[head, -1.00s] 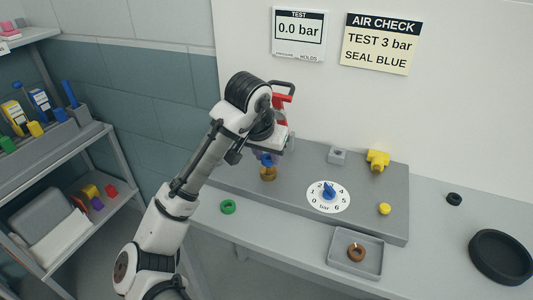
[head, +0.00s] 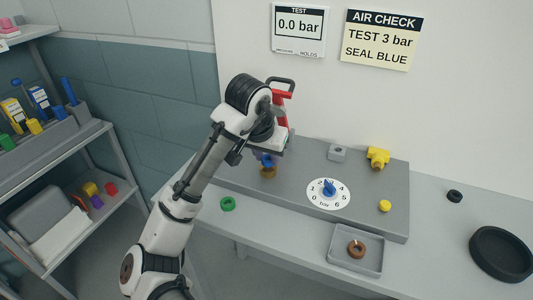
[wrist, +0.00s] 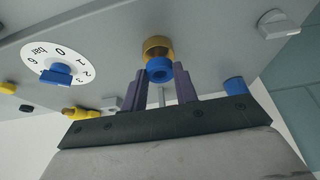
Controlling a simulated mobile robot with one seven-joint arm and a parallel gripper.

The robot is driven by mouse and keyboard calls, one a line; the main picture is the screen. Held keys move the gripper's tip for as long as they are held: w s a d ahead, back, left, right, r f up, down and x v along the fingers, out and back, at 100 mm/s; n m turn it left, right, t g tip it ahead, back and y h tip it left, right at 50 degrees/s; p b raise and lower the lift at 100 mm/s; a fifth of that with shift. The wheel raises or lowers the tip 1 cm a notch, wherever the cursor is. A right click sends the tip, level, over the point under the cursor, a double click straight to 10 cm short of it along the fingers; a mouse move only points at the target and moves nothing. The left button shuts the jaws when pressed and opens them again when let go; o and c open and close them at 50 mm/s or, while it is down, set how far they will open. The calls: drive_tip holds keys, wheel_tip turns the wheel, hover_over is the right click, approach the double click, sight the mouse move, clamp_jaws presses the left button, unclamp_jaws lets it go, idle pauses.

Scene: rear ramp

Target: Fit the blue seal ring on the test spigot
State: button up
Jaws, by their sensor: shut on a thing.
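The blue seal ring (wrist: 159,70) is between the two purple fingertips of my gripper (wrist: 162,76), which is shut on it. The brass test spigot (wrist: 157,44) is right in front of the ring in the wrist view, and the two nearly line up. I cannot tell whether the ring touches the spigot or sits on its end. In the head view the spigot (head: 267,173) stands on the grey panel just below my gripper (head: 265,156). The ring shows there as a small blue patch (head: 267,162), partly hidden.
A dial with a blue knob (head: 329,188), a yellow fitting (head: 377,158) and a yellow button (head: 384,206) are right of the spigot. A green ring (head: 228,204) lies on the bench in front. A tray (head: 342,262) holds a brown ring (head: 356,248).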

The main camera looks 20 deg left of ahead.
drive_tip(key=shift+f+b, duration=0.4)
drive_tip(key=shift+f, duration=0.3)
drive_tip(key=o, duration=1)
drive_tip(key=shift+r, duration=0.1)
drive_tip(key=v, duration=1.3)
drive_tip(key=shift+s+r, duration=0.2)
drive_tip(key=shift+r, duration=0.1)
